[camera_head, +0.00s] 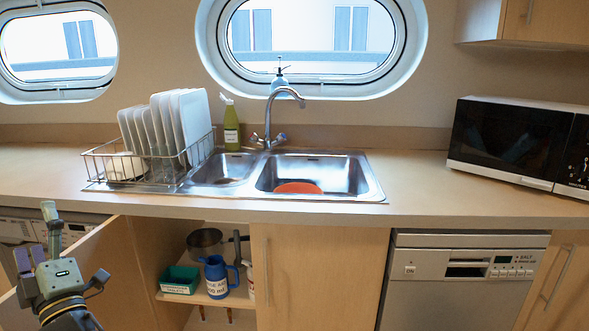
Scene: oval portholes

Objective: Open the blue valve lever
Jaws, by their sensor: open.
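No blue valve lever can be made out in the head view. Inside the open cabinet under the sink, short copper-coloured pipe pieces (201,312) show low down at the picture's bottom edge; the space below them is cut off. My gripper (48,238) is at the lower left, in front of the open cabinet door (104,265). Its fingers are spread and hold nothing. It is well to the left of the pipes, apart from them.
The cabinet shelf holds a blue jug (216,279), a green box (180,279) and a dark pot (205,242). The door stands open on the left; a closed door (318,275) bounds the right. Above are the sink (376,186) and dish rack (92,163).

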